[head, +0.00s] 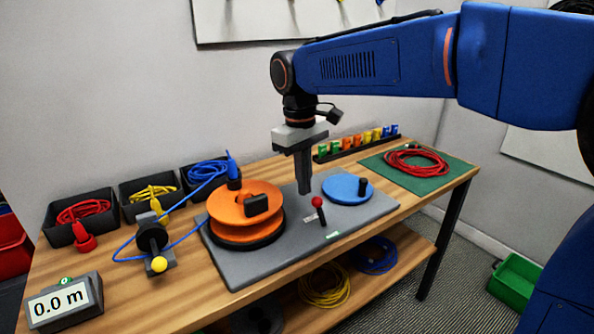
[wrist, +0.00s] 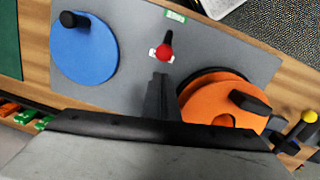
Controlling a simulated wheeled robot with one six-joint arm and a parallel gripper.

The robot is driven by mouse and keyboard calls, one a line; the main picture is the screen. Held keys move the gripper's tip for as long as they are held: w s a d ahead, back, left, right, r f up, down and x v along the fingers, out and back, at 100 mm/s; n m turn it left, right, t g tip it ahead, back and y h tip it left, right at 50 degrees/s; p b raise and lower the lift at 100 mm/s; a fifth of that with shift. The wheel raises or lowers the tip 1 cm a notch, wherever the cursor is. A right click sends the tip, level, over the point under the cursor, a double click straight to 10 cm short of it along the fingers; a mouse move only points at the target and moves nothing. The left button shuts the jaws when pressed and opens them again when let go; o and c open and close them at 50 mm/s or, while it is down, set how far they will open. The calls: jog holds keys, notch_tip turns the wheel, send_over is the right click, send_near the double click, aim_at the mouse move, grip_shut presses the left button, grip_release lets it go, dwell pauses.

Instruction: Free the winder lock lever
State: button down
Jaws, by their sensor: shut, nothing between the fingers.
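The lock lever (head: 318,209) is a short dark handle with a red ball knob, on the grey base plate between the orange reel and the blue disc. In the wrist view its red knob (wrist: 165,53) sits just beyond my fingertips. My gripper (head: 304,191) is shut and empty, pointing down above the plate, behind the lever in the head view. I cannot tell whether the fingers touch the lever. The orange reel (head: 232,204) with a dark handle is left of the lever. The blue crank disc (head: 345,188) with a black knob is right of it.
A blue cable runs from the reel past a measuring wheel (head: 152,236) with a yellow knob. Bins of coiled cable (head: 127,200) stand at the back left. A red cable coil (head: 416,161) lies on a green mat. A clip rack (head: 322,158) stands behind.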

aim_at(318, 200)
jog(key=shift+s+d+f, duration=0.15)
jog(key=shift+s+d, duration=0.3)
jog(key=shift+s+d+r+t+y, duration=0.25)
jog(key=shift+s+t+y, duration=0.1)
jog(key=shift+t, duration=0.15)
jog(key=shift+s+d+r+t, duration=0.2)
jog(key=shift+s+t, duration=0.05)
jog(key=shift+t, duration=0.05)
jog(key=shift+s+d+r+t+y, duration=0.2)
jog(key=shift+s+d+t+y, duration=0.15)
jog(key=shift+s+t+y, duration=0.2)
jog(key=shift+s+d+r+t+y, duration=0.2)
jog(key=shift+s+d+t+y, duration=0.15)
jog(key=shift+s+t, duration=0.2)
jog(key=shift+s+d+r+t+y, duration=0.1)
jog(key=shift+s+d+t+y, duration=0.5)
jog(key=shift+s+t, duration=0.2)
jog(key=s+t, duration=0.1)
jog(key=s+d+t+y, duration=0.1)
jog(key=shift+d+f+t+y, duration=0.15)
jog(key=shift+f+t+y, duration=0.05)
jog(key=shift+t+y, duration=0.1)
jog(key=shift+r, duration=0.2)
jog(key=shift+r, duration=0.6)
